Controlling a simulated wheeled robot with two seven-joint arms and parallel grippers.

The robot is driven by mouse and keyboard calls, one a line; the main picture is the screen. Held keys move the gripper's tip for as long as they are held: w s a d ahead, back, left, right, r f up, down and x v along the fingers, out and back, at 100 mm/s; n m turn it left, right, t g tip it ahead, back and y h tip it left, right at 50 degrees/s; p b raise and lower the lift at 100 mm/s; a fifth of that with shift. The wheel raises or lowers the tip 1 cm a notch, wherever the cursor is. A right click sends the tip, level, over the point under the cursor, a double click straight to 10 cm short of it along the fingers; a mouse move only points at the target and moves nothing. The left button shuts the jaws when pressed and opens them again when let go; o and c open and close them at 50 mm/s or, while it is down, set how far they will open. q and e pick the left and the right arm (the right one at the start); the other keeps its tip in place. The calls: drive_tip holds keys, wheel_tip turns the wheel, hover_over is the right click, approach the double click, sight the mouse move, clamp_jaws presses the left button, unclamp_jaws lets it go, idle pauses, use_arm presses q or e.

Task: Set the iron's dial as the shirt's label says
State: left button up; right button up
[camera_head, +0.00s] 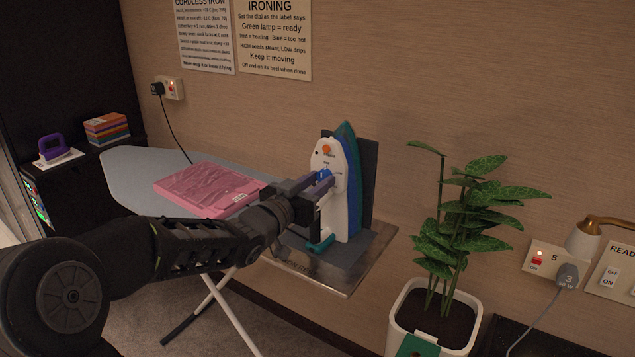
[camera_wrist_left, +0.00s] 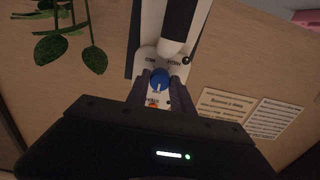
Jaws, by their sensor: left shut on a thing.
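The white and blue iron (camera_head: 349,190) stands upright on its heel on the metal rest plate (camera_head: 345,272) at the right end of the ironing board. My left gripper (camera_head: 322,183) is at the iron's face, its fingers shut around the blue dial. My right gripper is not in view.
A potted plant (camera_head: 408,308) stands right of the board, near a lamp (camera_head: 584,238) and wall sockets (camera_head: 541,258). Two posters (camera_head: 275,40) hang above. A purple object (camera_head: 53,147) and stacked books (camera_head: 107,128) sit on the dark shelf at left.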

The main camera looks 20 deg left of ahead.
use_arm(q)
clamp_jaws()
